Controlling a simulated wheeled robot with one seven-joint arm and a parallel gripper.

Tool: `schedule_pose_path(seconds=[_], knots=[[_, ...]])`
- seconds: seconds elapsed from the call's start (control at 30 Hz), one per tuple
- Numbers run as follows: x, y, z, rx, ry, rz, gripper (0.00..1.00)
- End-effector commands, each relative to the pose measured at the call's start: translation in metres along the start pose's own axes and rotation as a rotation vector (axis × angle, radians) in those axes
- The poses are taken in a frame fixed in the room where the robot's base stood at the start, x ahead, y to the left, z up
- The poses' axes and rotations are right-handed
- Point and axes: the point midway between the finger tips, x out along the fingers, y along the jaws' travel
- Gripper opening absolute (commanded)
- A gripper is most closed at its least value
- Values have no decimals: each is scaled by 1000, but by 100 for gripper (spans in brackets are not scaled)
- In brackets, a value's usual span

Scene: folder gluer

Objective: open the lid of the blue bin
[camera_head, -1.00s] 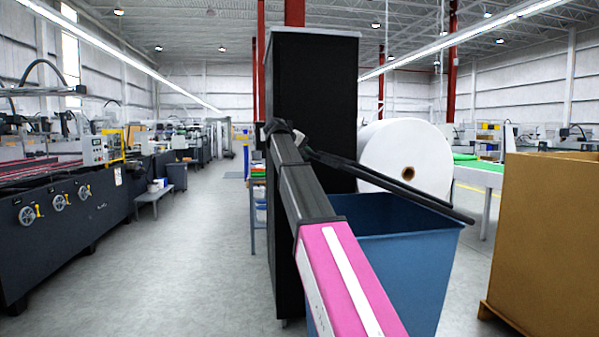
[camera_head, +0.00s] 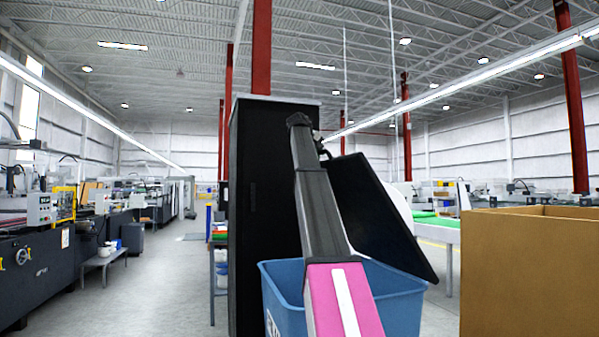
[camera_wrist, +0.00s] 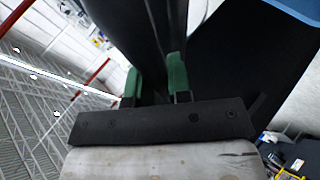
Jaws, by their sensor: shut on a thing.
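The blue bin (camera_head: 405,306) stands in front of me, with its upper rim and part of its inside visible behind my arm. Its black lid (camera_head: 378,212) is raised and steeply tilted above the right part of the bin. My gripper is at the lid's upper left edge, mostly hidden by my arm in the head view. In the wrist view, the green-tipped fingers of my gripper (camera_wrist: 154,84) are closed on the dark lid (camera_wrist: 222,62), one on each side of its edge. A bit of blue bin (camera_wrist: 296,10) shows at the top right corner.
A tall black cabinet (camera_head: 262,200) stands close behind the bin on the left. A large brown box (camera_head: 530,275) stands to the right. A white roll (camera_head: 400,205) is partly hidden behind the lid. The floor (camera_head: 165,285) at left is open.

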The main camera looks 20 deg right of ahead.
Motion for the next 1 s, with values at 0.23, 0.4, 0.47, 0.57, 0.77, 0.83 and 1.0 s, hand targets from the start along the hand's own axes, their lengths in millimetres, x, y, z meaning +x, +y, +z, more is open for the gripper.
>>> schedule_pose_path(seconds=[0.23, 0.4, 0.47, 0.57, 0.77, 0.83, 1.0], knots=[[17, 66, 5, 6, -3, 4, 0], [24, 87, 9, 4, -2, 4, 0], [25, 91, 10, 4, -2, 4, 0], [27, 95, 11, 5, -2, 4, 0], [28, 96, 12, 5, -2, 4, 0], [28, 96, 12, 5, -2, 4, 0], [28, 96, 11, 5, -2, 3, 32]])
